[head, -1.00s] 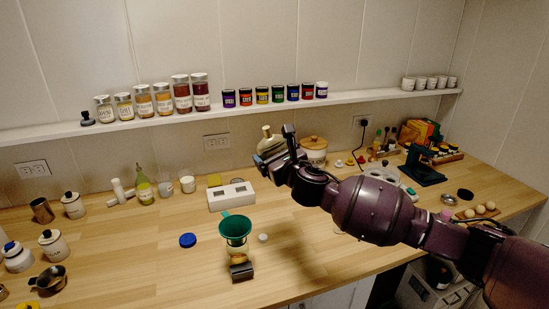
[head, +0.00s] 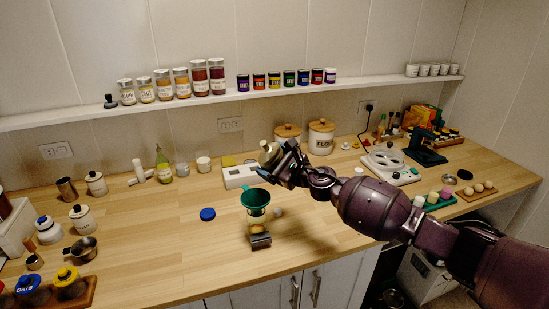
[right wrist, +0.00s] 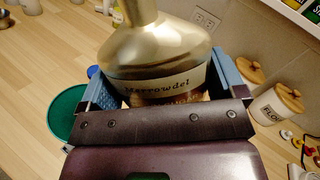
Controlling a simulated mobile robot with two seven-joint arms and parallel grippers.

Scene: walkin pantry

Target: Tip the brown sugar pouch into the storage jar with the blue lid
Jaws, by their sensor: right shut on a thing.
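My right gripper (head: 277,163) is shut on a gold pouch with a narrow neck (head: 268,152), held tilted in the air above the counter. In the right wrist view the pouch (right wrist: 155,50) sits between the fingers, with a label reading "Merrowdel". A green funnel (head: 255,197) stands in the mouth of a small clear jar (head: 257,223), below and left of the gripper. The funnel rim (right wrist: 52,117) also shows in the right wrist view. A loose blue lid (head: 207,214) lies on the counter left of the jar. My left gripper is out of view.
A dark block (head: 260,241) stands right in front of the jar. A white box (head: 240,175) is behind the funnel, and two wooden-lidded canisters (head: 321,138) stand at the back. Small white pots (head: 82,217) are at left. Counter around the blue lid is clear.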

